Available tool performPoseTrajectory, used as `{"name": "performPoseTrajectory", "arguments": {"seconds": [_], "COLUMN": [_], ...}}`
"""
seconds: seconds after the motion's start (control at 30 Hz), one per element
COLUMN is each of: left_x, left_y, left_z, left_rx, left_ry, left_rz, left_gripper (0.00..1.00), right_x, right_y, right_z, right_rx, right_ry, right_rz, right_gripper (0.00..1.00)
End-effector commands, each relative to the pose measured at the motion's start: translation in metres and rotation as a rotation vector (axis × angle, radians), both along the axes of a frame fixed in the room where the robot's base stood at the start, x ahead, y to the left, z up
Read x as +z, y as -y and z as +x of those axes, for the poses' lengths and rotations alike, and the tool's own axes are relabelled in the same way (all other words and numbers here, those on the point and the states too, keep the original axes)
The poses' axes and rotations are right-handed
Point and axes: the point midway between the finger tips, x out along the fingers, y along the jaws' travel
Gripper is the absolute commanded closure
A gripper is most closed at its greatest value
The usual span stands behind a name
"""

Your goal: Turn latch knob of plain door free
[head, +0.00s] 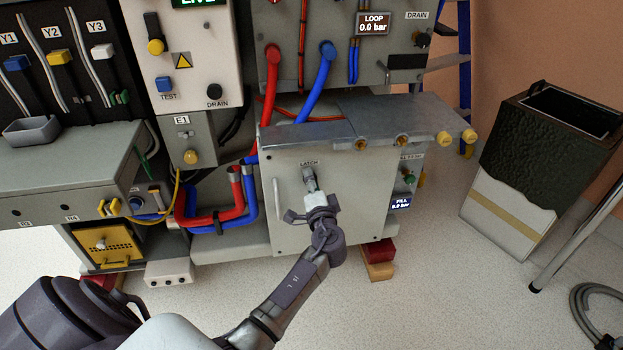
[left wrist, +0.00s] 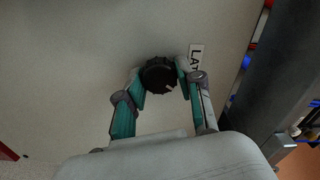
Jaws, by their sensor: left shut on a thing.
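The plain door (head: 284,220) is a light grey panel low on the middle cabinet, and it looks closed. Its latch knob (left wrist: 159,75) is dark and round with a white mark, beside the LATCH label (left wrist: 196,58). In the head view the label (head: 309,163) is above the knob. My left gripper (head: 313,184) reaches up to the door. In the left wrist view its two teal fingers (left wrist: 161,84) are shut on the knob, one on each side. In the head view the gripper partly hides the knob. My right gripper is not in view.
A grey metal shelf (head: 365,121) with brass knobs juts out above the door. Red pipes (head: 237,200) and blue pipes run left of the door. A dark bin (head: 545,135) stands at the right. Red and wooden blocks (head: 379,262) lie at the cabinet's foot.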

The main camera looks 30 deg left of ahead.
Motion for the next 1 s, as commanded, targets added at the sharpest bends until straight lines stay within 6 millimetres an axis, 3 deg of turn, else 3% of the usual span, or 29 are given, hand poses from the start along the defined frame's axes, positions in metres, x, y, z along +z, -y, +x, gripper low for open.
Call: {"name": "performPoseTrajectory", "arguments": {"seconds": [0.33,0.7,0.8,1.0], "left_x": [0.001,0.000,0.000,-0.001], "left_y": [0.000,0.001,0.000,0.001], "left_z": [0.000,0.000,0.000,0.000], "left_rx": [-0.001,-0.003,-0.002,-0.002], "left_ry": [-0.233,-0.471,-0.526,-0.613], "left_rz": [0.238,0.484,0.542,0.633], "left_gripper": [0.98,0.98,0.98,0.98], "right_x": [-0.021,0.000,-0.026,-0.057], "right_y": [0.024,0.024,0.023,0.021], "right_z": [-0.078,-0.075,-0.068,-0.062], "right_rx": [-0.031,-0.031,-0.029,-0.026], "right_ry": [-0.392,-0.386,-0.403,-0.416], "right_rz": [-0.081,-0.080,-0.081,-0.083], "right_gripper": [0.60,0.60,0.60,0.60]}}
